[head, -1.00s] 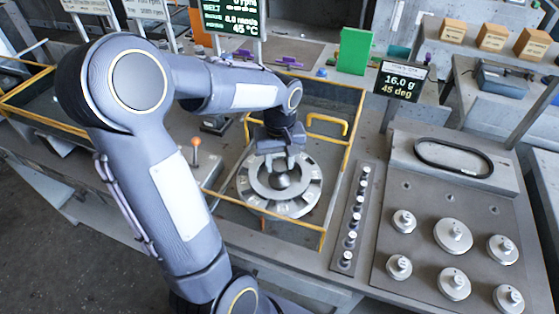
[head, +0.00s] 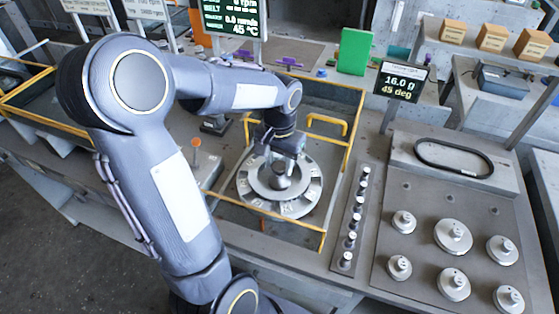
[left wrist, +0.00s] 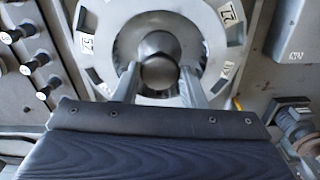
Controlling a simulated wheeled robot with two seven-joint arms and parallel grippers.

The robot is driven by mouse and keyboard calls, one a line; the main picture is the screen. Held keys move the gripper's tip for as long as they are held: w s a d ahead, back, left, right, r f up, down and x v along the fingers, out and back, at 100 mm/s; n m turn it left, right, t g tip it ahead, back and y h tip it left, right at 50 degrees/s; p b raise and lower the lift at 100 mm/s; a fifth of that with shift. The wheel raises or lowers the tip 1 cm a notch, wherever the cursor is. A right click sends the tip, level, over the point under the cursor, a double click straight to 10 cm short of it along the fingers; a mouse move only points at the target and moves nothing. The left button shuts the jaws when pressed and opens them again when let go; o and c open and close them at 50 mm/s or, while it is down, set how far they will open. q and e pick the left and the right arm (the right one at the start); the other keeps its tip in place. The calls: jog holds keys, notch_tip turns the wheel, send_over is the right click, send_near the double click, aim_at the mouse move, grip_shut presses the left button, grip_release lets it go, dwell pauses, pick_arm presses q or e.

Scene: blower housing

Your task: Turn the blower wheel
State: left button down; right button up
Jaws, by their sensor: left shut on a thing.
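The blower wheel (head: 304,201) is a round silver disc with marked plates around its rim, lying flat in the yellow-framed bay in the head view. It also fills the top of the left wrist view (left wrist: 103,58). Its dark domed hub (left wrist: 158,72) stands at the centre. My left gripper (head: 279,165) reaches down over the wheel and is shut on the hub. In the left wrist view, its two fingers (left wrist: 158,86) stand on either side of the hub. The arm and gripper hide part of the wheel's far side. My right gripper is not in view.
Yellow rails (head: 349,150) surround the wheel. A strip of several small knobs (head: 352,222) and a panel with round metal weights (head: 453,236) lie to the right. A small display (head: 403,82) reads 16.0 g and 45 deg. An orange-topped lever (head: 196,150) stands left of the wheel.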

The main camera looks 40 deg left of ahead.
aim_at(279, 166)
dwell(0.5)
pick_arm(q)
jog(key=c, duration=0.9)
grip_release()
jog(key=shift+r, duration=0.15)
notch_tip(279, 166, up, 8)
jog(key=shift+f, duration=0.2)
jog(key=s+d+f+t+h, duration=0.2)
jog(key=s+d+t, duration=0.3)
jog(key=s+d, duration=0.6)
jog(key=s+h, duration=0.1)
jog(key=s, duration=0.2)
jog(key=shift+s+d+t+h, duration=0.3)
jog(key=shift+s+d+h, duration=0.1)
